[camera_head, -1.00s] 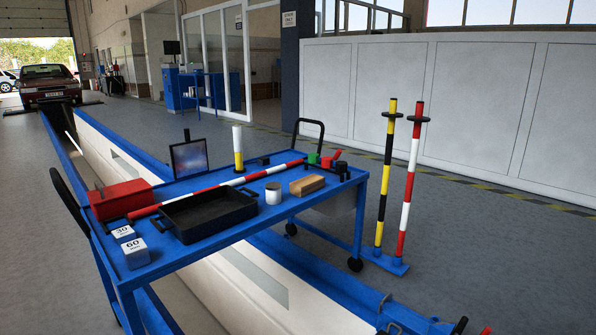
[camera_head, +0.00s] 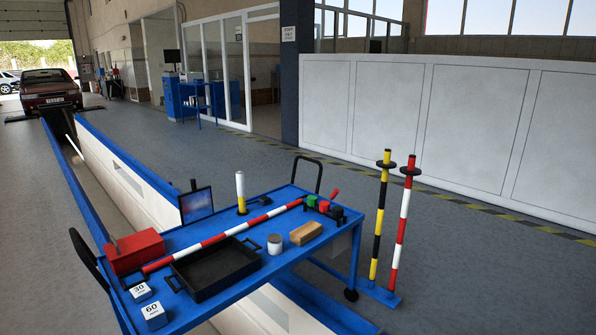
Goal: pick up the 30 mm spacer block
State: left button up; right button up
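The 30 mm spacer block (camera_head: 141,292) is a small block with a white top marked 30. It sits on the near left corner of the blue cart's top (camera_head: 195,317). The larger block marked 60 (camera_head: 154,315) stands just in front of it, to its right. A black tray (camera_head: 215,268) lies to the right of both blocks. Neither of my grippers shows in the head view.
A red toolbox (camera_head: 135,251) stands behind the blocks. A red-white pole (camera_head: 225,234) lies across the cart. A white cup (camera_head: 275,244), a wooden block (camera_head: 306,233) and a small screen (camera_head: 196,205) are also on it. Two striped posts (camera_head: 377,220) stand right of the cart.

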aim_at(143, 292)
jog(key=k+l, duration=0.15)
jog(key=k, duration=0.3)
jog(key=k+l, duration=0.2)
jog(key=k, duration=0.25)
jog(key=i+j+u, duration=0.15)
jog(key=i+u, duration=0.85)
